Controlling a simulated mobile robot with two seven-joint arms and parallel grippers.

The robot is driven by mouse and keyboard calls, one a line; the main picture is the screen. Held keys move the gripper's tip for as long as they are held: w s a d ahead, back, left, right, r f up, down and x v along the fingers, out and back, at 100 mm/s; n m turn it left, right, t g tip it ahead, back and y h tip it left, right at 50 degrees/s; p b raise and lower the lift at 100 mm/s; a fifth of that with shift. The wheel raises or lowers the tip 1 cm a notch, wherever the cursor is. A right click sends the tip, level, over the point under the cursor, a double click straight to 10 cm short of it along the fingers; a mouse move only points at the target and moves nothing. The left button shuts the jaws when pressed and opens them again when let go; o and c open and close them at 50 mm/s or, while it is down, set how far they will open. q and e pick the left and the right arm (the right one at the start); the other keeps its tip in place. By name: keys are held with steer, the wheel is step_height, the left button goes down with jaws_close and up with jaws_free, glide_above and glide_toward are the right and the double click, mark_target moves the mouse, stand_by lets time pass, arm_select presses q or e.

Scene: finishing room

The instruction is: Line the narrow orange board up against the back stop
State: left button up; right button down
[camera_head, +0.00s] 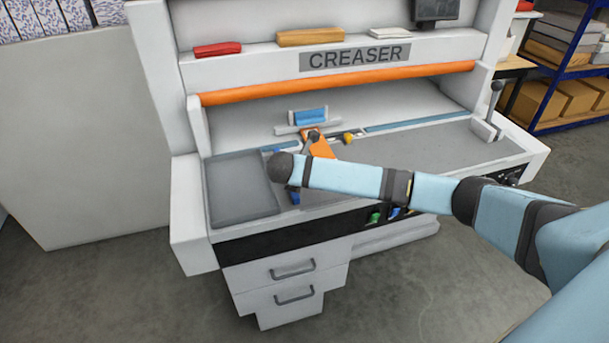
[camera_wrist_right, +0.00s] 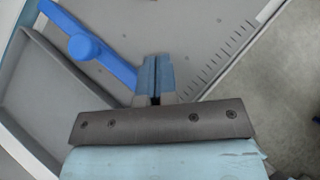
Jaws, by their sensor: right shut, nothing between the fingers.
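The narrow orange board (camera_head: 322,148) lies on the creaser's bed in the head view. A dark knobbed part and my right arm partly cover it. A light grey bar (camera_head: 291,130) with a blue block (camera_head: 310,115), seemingly the back stop, is just behind its far end; I cannot tell whether they touch. My right gripper (camera_wrist_right: 154,62) is shut and empty in the wrist view, beside a blue bar with a round knob (camera_wrist_right: 88,46). My arm hides most of the gripper in the head view. The board is not recognisable in the wrist view. My left gripper is out of view.
A grey tray (camera_head: 238,190) lies left of the bed; a yellow knob (camera_head: 348,138) is right of the board. A lever (camera_head: 495,96) stands at the bed's right end. An orange roller (camera_head: 340,82) spans behind.

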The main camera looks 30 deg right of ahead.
steer(key=x, duration=0.6)
steer(key=shift+s, duration=0.15)
steer(key=w+d, duration=0.2)
steer(key=shift+d+f, duration=0.15)
steer(key=shift+d, duration=0.25)
steer(key=shift+w+d, duration=0.2)
steer(key=shift+d, duration=0.2)
steer(key=shift+w+d+r+p, duration=0.2)
steer(key=shift+w+d+p, duration=0.35)
steer(key=shift+d+p, duration=0.35)
steer(key=shift+f, duration=0.2)
steer(key=shift+a, duration=0.1)
